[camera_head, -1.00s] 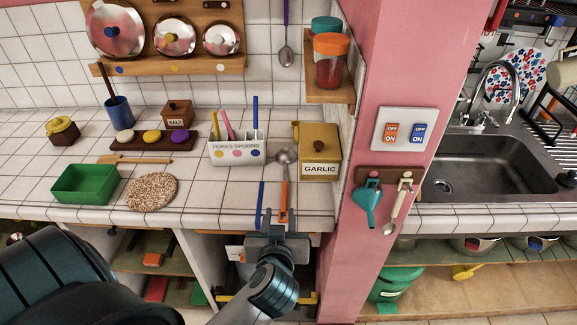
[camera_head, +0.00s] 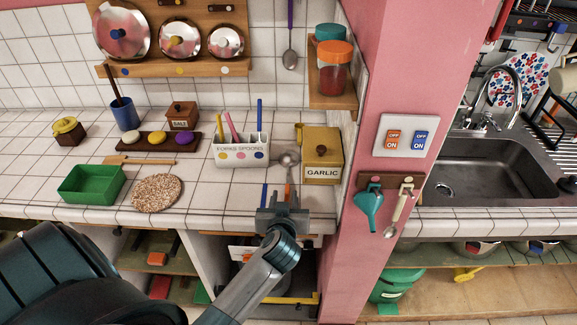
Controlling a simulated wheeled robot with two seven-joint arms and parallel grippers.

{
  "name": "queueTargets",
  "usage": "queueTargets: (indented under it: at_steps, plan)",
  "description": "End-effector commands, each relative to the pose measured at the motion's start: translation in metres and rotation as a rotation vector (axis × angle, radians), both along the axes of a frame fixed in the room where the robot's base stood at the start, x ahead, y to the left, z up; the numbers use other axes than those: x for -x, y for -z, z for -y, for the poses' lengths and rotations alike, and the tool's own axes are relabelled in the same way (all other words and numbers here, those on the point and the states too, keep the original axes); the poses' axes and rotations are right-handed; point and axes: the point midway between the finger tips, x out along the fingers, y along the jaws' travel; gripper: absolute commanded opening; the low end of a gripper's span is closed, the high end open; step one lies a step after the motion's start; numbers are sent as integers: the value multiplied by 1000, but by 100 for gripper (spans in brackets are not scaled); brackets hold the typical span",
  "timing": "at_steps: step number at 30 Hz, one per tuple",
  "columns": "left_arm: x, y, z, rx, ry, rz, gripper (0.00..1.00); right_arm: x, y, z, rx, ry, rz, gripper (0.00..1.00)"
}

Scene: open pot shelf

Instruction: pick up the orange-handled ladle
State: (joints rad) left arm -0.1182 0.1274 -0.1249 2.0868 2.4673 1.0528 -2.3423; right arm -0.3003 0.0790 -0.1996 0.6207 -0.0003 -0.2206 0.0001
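The orange-handled ladle (camera_head: 289,159) lies on the white tiled counter, its metal bowl towards the wall and its handle towards the front edge. Only a bit of the orange handle shows; my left gripper (camera_head: 283,196) covers the rest. My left gripper is at the counter's front edge, over the handle end. Its fingers look apart, and I cannot tell whether they touch the handle. My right gripper is not in view.
The garlic box (camera_head: 322,168) stands close on the right, and the white utensil holder (camera_head: 242,155) is behind to the left. A cork mat (camera_head: 157,193) and green tray (camera_head: 91,199) lie further left.

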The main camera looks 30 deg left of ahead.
Motion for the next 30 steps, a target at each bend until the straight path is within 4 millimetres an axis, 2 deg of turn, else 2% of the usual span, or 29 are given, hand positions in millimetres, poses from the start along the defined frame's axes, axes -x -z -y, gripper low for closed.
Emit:
queueTargets:
  at_steps: [4, 17, 30]
  plan:
    - [-6, 3, -3, 0, 1, 0, 34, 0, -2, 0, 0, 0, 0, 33]
    - [-9, 5, -5, 1, -1, -2, 34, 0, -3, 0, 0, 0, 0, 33]
    - [-46, 23, -22, -1, -1, -2, 34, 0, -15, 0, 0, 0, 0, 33]
